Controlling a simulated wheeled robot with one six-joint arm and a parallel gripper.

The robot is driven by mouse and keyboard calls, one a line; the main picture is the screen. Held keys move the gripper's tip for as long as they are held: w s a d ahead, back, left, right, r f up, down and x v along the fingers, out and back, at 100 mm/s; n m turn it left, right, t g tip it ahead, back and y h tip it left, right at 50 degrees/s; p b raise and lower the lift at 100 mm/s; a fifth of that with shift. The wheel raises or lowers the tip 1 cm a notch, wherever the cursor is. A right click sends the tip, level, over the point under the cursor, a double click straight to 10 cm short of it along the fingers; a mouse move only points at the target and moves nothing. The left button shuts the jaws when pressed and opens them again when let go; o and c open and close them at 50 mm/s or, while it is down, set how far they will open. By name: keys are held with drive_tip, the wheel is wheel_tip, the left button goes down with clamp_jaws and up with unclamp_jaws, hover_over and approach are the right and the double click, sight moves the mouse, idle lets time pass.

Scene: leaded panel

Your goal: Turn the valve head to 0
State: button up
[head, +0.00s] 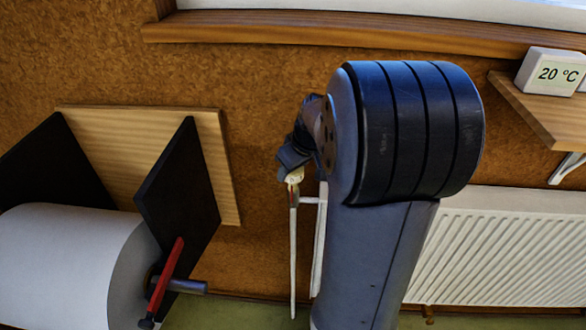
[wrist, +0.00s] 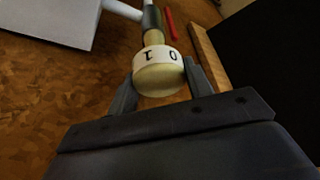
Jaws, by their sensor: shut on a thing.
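The cream valve head (wrist: 158,79) is in the middle of the wrist view, with dark digits 1 and 0 on its band. The 1 is left of centre and the 0 is toward the right. My gripper (wrist: 160,84) is shut on the valve head, one finger at each side. In the head view the valve head (head: 295,175) is small, just below my gripper (head: 289,165), and its digits cannot be read. It sits atop a thin upright white pipe (head: 293,250). My arm hides part of the radiator (head: 510,255) beside it.
At left, a white roll (head: 65,265) hangs between black side plates (head: 180,185) on a wooden board (head: 215,165), with a red crank (head: 168,275). A display reading 20 °C (head: 553,73) stands on a shelf (head: 545,115) at right. A wooden ledge (head: 360,33) runs above.

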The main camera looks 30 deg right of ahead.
drive_tip(key=o, duration=1)
drive_tip(key=shift+c, duration=0.2)
drive_tip(key=shift+r, duration=0.1)
drive_tip(key=a+v, duration=0.1)
drive_tip(key=v, duration=0.9)
drive_tip(key=shift+s+d+r, duration=0.2)
drive_tip(key=shift+d+r, duration=0.15)
drive_tip(key=shift+d, duration=0.15)
drive_tip(key=x, duration=1.1)
drive_tip(key=shift+f, duration=0.1)
drive_tip(key=shift+m, duration=0.3)
